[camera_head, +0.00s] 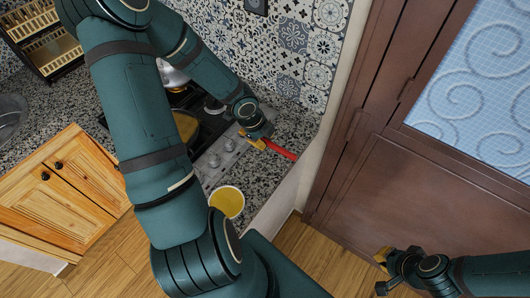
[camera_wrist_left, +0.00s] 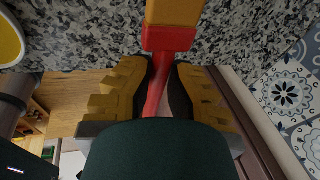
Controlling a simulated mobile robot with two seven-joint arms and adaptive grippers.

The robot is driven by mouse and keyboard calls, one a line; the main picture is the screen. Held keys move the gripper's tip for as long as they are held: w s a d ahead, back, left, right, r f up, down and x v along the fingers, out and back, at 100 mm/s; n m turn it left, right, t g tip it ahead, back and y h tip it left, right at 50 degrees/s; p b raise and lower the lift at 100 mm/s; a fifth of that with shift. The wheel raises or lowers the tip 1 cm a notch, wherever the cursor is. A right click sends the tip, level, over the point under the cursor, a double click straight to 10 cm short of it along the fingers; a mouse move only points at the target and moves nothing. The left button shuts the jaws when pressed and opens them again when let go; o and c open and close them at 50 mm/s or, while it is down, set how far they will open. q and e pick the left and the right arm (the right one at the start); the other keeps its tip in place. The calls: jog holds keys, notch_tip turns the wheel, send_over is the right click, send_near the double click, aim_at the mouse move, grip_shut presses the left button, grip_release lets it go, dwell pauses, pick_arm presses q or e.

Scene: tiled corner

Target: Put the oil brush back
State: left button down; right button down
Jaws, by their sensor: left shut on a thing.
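The oil brush has a red handle (camera_head: 281,150) that sticks out to the right of my left gripper (camera_head: 262,142) above the speckled counter. In the left wrist view my left gripper (camera_wrist_left: 160,85) is shut on the red handle (camera_wrist_left: 165,40), with a yellow finger on each side. The brush's yellow block-like part (camera_wrist_left: 173,12) is at the top of that view. A white bowl with yellow oil (camera_head: 227,202) stands near the counter's front edge, left of and nearer than the brush; its rim also shows in the wrist view (camera_wrist_left: 10,40). My right gripper (camera_head: 384,272) is open and empty at the lower right.
A stove (camera_head: 222,157) with a dark pan (camera_head: 186,126) lies left of my left gripper. A kettle (camera_head: 172,76) stands behind, partly hidden by my arm. A tiled wall (camera_head: 290,45) bounds the counter. A brown door (camera_head: 420,165) is on the right. Counter beside the brush is clear.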

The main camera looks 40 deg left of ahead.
aim_at(267, 158)
pick_arm(q)
notch_tip(267, 158, down, 4)
jog(key=shift+b, duration=1.05)
jog(key=shift+w+f+b, duration=0.1)
jog(key=shift+f+b, duration=1.15)
jog(key=shift+f, duration=0.45)
jog(key=shift+f+b, duration=0.3)
jog(key=c, duration=1.1)
grip_release()
jog(key=shift+c, duration=0.2)
